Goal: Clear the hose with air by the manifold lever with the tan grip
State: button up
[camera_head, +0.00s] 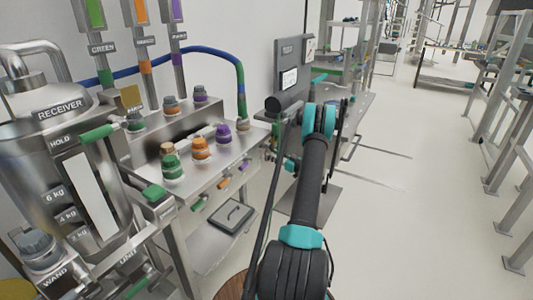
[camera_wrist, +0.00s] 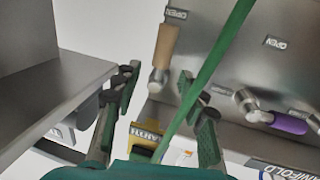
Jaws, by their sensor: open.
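The lever with the tan grip (camera_wrist: 166,46) shows in the wrist view on the grey manifold panel (camera_wrist: 225,50). Its grip points up in the picture, near an OPEN label, from a round metal pivot. My gripper (camera_wrist: 163,86) is open, with one dark green finger on each side of the picture's middle. The pivot of the tan lever shows between the fingertips; I cannot tell the depth gap. Nothing is held. In the head view my arm hides the gripper's fingers, and I cannot make out the tan lever there.
A purple-gripped lever (camera_wrist: 290,123) sits right of my gripper. A long green strip (camera_wrist: 215,65) crosses the wrist view. A grey bench edge (camera_wrist: 50,90) is at left. In the head view, green (camera_head: 198,204) and orange (camera_head: 223,183) grips line the manifold front.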

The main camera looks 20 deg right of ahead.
aim_at(267, 151)
jog(key=shift+x, duration=2.65)
jog(key=shift+c, duration=0.5)
grip_shut()
